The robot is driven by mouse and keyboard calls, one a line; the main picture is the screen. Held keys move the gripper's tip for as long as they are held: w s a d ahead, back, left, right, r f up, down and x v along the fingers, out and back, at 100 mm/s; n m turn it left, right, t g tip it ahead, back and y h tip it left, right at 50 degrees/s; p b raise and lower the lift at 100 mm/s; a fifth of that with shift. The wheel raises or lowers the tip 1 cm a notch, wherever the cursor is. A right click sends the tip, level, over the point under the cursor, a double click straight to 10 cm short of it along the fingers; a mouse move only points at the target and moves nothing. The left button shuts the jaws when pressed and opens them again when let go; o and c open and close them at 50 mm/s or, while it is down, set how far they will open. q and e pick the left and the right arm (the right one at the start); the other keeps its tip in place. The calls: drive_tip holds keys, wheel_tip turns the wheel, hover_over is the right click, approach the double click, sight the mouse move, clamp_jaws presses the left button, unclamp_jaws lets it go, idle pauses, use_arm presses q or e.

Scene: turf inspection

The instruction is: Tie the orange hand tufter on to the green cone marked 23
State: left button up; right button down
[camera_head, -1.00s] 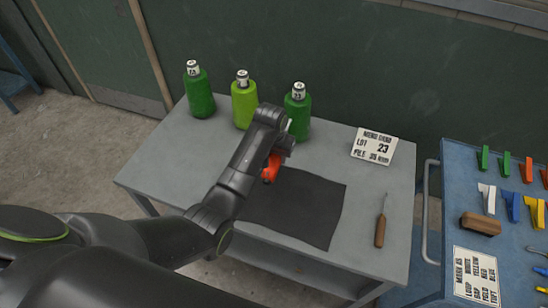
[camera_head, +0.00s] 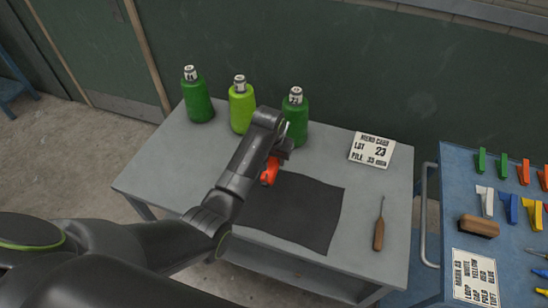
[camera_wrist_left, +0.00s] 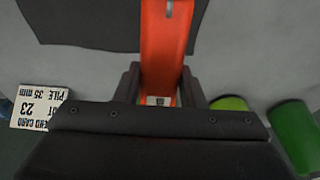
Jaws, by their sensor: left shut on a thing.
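My left gripper (camera_head: 279,152) is shut on the orange hand tufter (camera_head: 269,172), just in front of the right-hand green cone (camera_head: 294,122). In the left wrist view the orange tufter (camera_wrist_left: 165,45) runs between the fingers (camera_wrist_left: 160,88). A dark green cone (camera_head: 198,104) stands at the left of the table and a lime green cone (camera_head: 242,110) in the middle. All are upright with small white tags on top, too small to read surely. My arm and gripper partly hide the tufter and the right-hand cone's base. My right gripper is not in view.
A dark mat (camera_head: 300,215) lies on the grey table (camera_head: 165,165). A wooden-handled tool (camera_head: 379,228) lies at the right. A blue cart (camera_head: 445,190) with coloured clips and a brush (camera_head: 479,226) stands beside the table.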

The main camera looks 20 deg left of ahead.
sight(269, 172)
use_arm(q)
drive_tip(key=shift+w+b, duration=0.7)
drive_tip(key=shift+w, duration=0.65)
drive_tip(key=shift+w+p, duration=0.15)
drive_tip(key=shift+p, duration=0.15)
idle(1.2)
idle(0.7)
drive_tip(key=shift+s+p, duration=0.45)
drive_tip(key=shift+s, duration=3.55)
